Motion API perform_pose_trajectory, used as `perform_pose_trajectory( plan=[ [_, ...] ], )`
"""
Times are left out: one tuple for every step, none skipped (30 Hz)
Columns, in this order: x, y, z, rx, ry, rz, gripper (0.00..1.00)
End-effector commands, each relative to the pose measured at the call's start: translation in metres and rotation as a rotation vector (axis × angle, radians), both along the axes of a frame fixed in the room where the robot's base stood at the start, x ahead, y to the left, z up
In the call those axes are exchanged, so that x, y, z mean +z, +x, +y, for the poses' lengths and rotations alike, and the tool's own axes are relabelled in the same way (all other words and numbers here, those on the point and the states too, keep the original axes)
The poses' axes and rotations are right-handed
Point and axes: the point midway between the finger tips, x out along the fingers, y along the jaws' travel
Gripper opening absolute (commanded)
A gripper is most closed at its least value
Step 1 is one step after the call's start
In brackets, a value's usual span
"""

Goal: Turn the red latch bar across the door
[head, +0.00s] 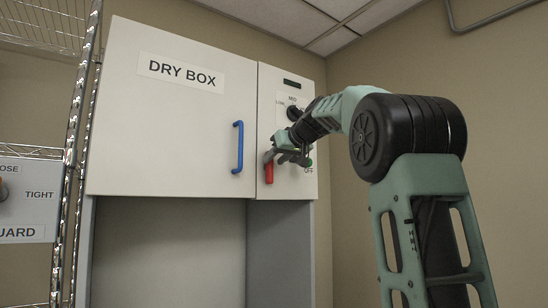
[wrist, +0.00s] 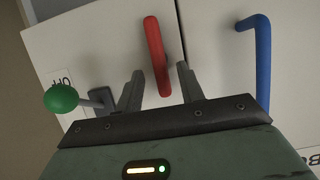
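The red latch bar (head: 269,173) is on the narrow right-hand panel of the dry box, by its seam with the door (head: 170,120), and its visible part hangs down. In the wrist view the red bar (wrist: 154,45) stands nearly upright, with its lower end between my fingers. My gripper (wrist: 160,70) is open, with one finger on each side of the bar and a visible gap to both. In the head view my gripper (head: 284,153) is at the panel and hides part of the latch.
A blue handle (head: 238,147) is on the door, left of the latch; it also shows in the wrist view (wrist: 262,60). A green ball-ended lever (wrist: 61,98) sits close beside my gripper. A black knob (head: 293,113) is above. A wire rack (head: 75,150) stands at left.

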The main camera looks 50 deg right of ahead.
Motion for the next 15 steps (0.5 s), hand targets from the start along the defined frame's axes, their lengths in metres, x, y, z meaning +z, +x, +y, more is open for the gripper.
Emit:
perform_pose_trajectory(
  plan=[
    [-0.0007, 0.0050, -0.0012, 0.000, 0.000, 0.001, 0.38],
    [-0.0019, 0.0072, -0.0016, 0.000, 0.000, 0.000, 0.38],
    [-0.0032, 0.0096, -0.0021, 0.000, 0.000, 0.001, 0.38],
    [-0.0041, 0.0111, -0.0025, 0.001, 0.001, 0.001, 0.38],
    [-0.0048, 0.0123, -0.0028, 0.000, 0.000, 0.000, 0.38],
    [-0.0055, 0.0134, -0.0030, 0.000, 0.000, 0.000, 0.38],
    [-0.0059, 0.0140, -0.0032, 0.000, 0.000, 0.000, 0.38],
    [-0.0061, 0.0142, -0.0032, 0.000, 0.000, 0.000, 0.38],
    [-0.0063, 0.0145, -0.0033, 0.000, 0.000, -0.001, 0.38],
    [-0.0063, 0.0145, -0.0033, 0.000, 0.000, -0.001, 0.38],
    [-0.0063, 0.0145, -0.0033, 0.000, 0.000, -0.001, 0.38],
    [-0.0063, 0.0144, -0.0031, 0.000, 0.000, -0.001, 0.38],
    [-0.0063, 0.0143, -0.0032, 0.000, 0.000, -0.001, 0.38],
    [-0.0063, 0.0143, -0.0031, 0.000, 0.000, -0.001, 0.38],
    [-0.0062, 0.0142, -0.0031, 0.000, -0.001, -0.001, 0.30]
  ],
)
